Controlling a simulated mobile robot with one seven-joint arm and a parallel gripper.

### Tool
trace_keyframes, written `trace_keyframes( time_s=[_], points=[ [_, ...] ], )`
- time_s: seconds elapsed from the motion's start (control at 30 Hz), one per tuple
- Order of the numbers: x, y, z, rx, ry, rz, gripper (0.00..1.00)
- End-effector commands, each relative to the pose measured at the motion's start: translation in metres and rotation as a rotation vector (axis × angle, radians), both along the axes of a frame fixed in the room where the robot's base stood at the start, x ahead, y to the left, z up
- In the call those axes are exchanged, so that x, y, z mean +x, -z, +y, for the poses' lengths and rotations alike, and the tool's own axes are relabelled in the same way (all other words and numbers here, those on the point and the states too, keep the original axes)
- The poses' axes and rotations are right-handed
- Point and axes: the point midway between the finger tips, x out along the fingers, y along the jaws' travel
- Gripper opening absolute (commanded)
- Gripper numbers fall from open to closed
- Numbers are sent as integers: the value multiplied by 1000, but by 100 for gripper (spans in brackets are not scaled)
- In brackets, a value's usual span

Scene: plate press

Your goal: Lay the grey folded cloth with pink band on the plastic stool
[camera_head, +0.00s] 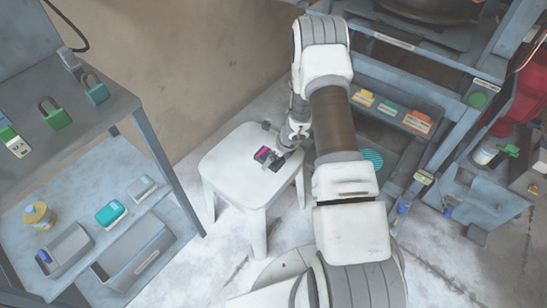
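The white plastic stool (228,165) stands on the floor left of my arm, with its seat facing up. The small, dark grey folded cloth with the pink band (262,154) shows over the right part of the seat. My gripper (279,160) is at the cloth's right side, over the seat, and seems to touch it. The fingers are small and dark, so I cannot tell whether they are closed on the cloth. I also cannot tell whether the cloth rests on the seat or hangs just above it.
A grey-blue shelf (172,200) with padlocks (55,115) and bins (64,250) stands at the left. A blue rack (395,115) with small coloured boxes is at the right. A wall lies behind the stool. The seat's left part is clear.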

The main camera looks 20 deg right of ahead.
Motion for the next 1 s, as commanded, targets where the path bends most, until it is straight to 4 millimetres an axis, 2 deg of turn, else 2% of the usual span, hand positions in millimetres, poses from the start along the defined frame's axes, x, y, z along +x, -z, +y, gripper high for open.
trace_keyframes(
  time_s=[0.3,0.7,0.8,1.0],
  points=[
    [0,-6,0,0,0,0,100],
    [-26,-83,-18,0,0,-1,100],
    [-31,-98,-21,0,1,-1,100],
    [-37,-115,-24,-1,-6,-3,100]
  ],
)
